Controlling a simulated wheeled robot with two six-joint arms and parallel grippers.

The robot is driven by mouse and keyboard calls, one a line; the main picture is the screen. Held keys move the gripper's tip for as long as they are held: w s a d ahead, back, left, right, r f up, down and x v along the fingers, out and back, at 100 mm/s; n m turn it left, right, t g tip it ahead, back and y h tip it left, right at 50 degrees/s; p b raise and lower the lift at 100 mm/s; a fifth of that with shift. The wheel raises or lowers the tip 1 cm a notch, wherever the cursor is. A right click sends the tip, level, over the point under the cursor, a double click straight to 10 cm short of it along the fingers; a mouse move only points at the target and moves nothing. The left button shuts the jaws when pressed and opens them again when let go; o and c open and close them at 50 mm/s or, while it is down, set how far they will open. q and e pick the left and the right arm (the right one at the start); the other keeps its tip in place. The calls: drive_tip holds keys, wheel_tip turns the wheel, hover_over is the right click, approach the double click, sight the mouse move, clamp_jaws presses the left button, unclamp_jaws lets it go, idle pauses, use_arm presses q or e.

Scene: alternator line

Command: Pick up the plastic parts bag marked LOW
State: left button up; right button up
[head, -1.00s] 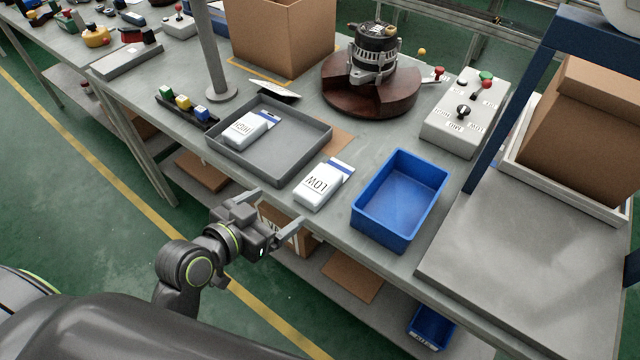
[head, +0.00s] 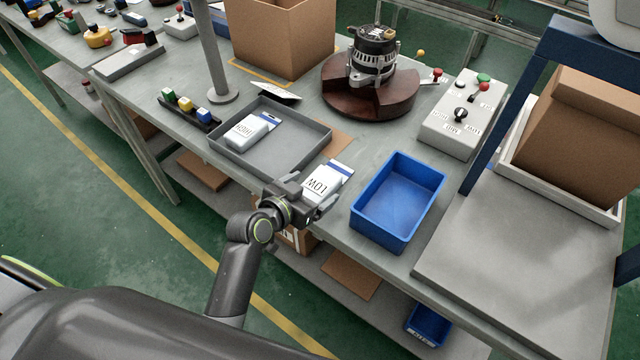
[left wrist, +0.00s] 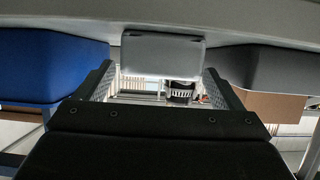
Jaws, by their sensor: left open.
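The white plastic parts bag marked LOW (head: 323,183), with a blue and white top strip, lies flat on the grey bench between the grey tray and the blue bin. My left gripper (head: 308,198) is open at the bag's near end, low over the bench's front edge. It hides part of the bag's near side in the head view. In the left wrist view the bag (left wrist: 162,55) shows as a pale block ahead, in the gap between the open fingers (left wrist: 160,76). I cannot tell whether the fingers touch it. My right gripper is not in view.
The grey tray (head: 223,150) holds a similar bag marked HIGH (head: 247,130). The empty blue bin (head: 398,200) stands just right of the LOW bag. An alternator (head: 374,55) on a brown round stand and a grey control box (head: 462,115) stand behind.

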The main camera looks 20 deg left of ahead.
sight(315, 187)
use_arm(q)
drive_tip(key=shift+x, duration=1.7)
drive_tip(key=shift+s, duration=0.1)
drive_tip(key=c, duration=1.1)
